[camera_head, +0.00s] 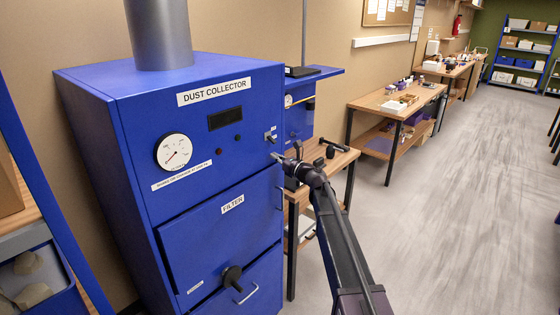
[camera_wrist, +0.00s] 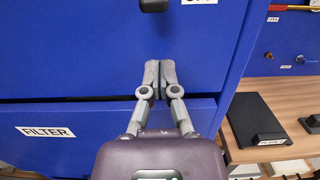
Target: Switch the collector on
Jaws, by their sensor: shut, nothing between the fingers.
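The dust collector (camera_head: 110,130) is a tall blue cabinet with a "DUST COLLECTOR" label, at the left of the head view. A small switch (camera_head: 270,137) sits at the right of its upper panel. In the wrist view, a black switch handle (camera_wrist: 153,5) is cut by the top edge, with a partly cropped white label beside it. The panel display (camera_head: 225,117) is dark. My gripper (camera_head: 276,156) is shut and empty, just below the switch. In the wrist view its fingertips (camera_wrist: 160,66) are together in front of the blue panel, below the handle; contact with the panel cannot be told.
The cabinet's filter door (camera_head: 220,240) is below, with a dark gap along its top edge in the wrist view. A black knob (camera_head: 231,276) sticks out lower down. A wooden bench (camera_head: 340,160) stands right of the cabinet. The grey floor (camera_head: 450,200) at right is clear.

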